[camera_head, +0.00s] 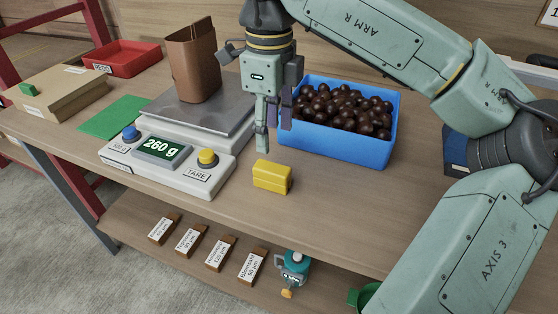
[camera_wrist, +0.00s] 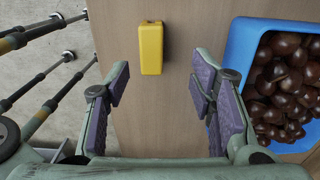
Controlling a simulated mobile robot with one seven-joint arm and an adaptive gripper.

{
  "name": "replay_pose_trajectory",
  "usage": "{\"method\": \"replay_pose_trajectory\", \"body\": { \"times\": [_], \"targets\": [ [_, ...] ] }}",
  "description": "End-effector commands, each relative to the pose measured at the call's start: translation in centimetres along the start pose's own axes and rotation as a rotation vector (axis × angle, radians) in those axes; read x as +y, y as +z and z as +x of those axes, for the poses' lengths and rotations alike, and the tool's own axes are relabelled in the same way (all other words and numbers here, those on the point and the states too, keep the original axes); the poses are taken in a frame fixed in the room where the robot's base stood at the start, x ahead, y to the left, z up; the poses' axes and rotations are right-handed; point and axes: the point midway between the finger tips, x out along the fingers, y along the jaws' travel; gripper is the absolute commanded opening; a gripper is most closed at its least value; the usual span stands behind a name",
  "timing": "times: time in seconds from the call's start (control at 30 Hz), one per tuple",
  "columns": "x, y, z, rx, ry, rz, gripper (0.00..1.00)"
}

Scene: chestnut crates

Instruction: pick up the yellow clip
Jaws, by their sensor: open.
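The yellow clip (camera_head: 272,177) is a small block-like piece lying on the wooden table, in front of the blue crate and right of the scale. In the wrist view the yellow clip (camera_wrist: 151,48) lies ahead of the fingertips, near the middle top of the picture. My gripper (camera_head: 273,140) hangs above the table, behind and above the clip in the head view. In the wrist view my gripper (camera_wrist: 158,82) has its purple-padded fingers wide apart with only bare table between them. Nothing touches the clip.
A blue crate (camera_head: 333,150) of chestnuts stands close to my gripper's right. A scale (camera_head: 170,178) reading 260 g carries a brown bag (camera_head: 193,60). A red tray (camera_head: 127,58) and a cardboard box (camera_head: 55,93) stand farther left. Bare table lies right of the clip.

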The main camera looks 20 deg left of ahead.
Motion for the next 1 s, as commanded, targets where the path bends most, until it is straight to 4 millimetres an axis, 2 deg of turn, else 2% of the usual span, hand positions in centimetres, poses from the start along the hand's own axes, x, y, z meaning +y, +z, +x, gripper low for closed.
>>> {"method": "replay_pose_trajectory", "body": {
  "times": [0.2,0.47,0.7,1.0],
  "targets": [
    [0.1,-0.1,3.5,0.000,0.004,0.000,0.50],
    [0.4,-0.2,5.5,0.000,0.004,-0.001,0.50],
    [0.9,-0.4,9.0,-0.002,0.004,-0.001,0.50],
    [0.9,-0.4,9.8,-0.002,0.001,0.000,0.50]
  ]
}}
